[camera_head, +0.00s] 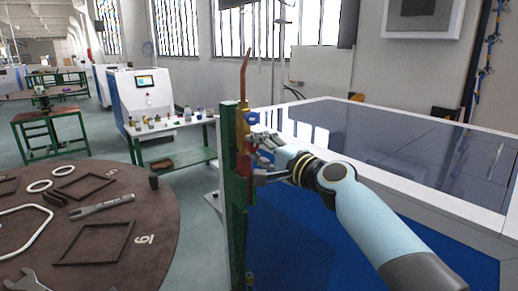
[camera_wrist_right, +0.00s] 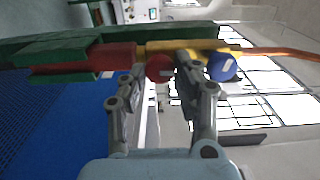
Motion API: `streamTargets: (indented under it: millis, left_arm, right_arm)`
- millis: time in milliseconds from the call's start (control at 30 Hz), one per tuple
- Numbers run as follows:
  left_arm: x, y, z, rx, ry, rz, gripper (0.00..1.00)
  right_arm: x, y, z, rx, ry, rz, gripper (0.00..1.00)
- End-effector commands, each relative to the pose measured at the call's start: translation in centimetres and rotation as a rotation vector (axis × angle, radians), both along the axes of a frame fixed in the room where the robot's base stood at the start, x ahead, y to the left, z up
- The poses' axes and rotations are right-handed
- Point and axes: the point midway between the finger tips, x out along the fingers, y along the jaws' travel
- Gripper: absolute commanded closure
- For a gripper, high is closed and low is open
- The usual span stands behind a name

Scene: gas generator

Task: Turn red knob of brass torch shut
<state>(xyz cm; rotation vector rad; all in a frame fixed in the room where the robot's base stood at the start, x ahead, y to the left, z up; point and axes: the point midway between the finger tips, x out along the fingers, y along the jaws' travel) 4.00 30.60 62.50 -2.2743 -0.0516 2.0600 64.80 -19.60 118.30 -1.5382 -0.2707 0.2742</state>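The brass torch stands upright in the head view, its copper tube (camera_head: 245,72) rising above a brass body that shows in the right wrist view (camera_wrist_right: 190,45). It is at the top of a green post (camera_head: 229,150). In the right wrist view the red knob (camera_wrist_right: 159,68) lies between the fingertips of my right gripper (camera_wrist_right: 157,75), with small gaps seeming to show on both sides. The blue knob (camera_wrist_right: 222,67) is just outside the right-hand finger. In the head view my right gripper (camera_head: 260,158) partly hides the torch and its knobs. My left gripper is not in view.
A round brown table (camera_head: 150,215) with frames, rings and wrenches stands at left. Behind it is a small table (camera_head: 165,129) with several small items. A white-framed tank with a dark glossy top (camera_head: 400,140) and blue grid (camera_head: 290,245) lies right of the post.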

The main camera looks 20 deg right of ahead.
Motion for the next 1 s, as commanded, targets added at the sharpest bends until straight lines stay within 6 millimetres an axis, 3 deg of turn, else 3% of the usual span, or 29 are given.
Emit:
streamTargets:
  millis: [33, 167, 533, 1000]
  left_arm:
    - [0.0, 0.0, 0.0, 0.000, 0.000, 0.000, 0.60]
    - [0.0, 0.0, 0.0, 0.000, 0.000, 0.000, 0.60]
    - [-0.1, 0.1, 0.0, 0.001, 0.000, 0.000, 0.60]
    - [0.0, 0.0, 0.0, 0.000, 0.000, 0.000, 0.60]
  right_arm:
    - [0.0, 0.0, -0.1, 0.001, 0.003, 0.001, 0.65]
    - [0.0, 0.0, -0.1, 0.001, 0.001, 0.001, 0.48]
    - [-0.9, -0.3, -0.1, -0.001, 0.001, 0.000, 0.48]
    - [-9.7, -3.5, -0.2, -0.003, 0.003, 0.000, 0.48]
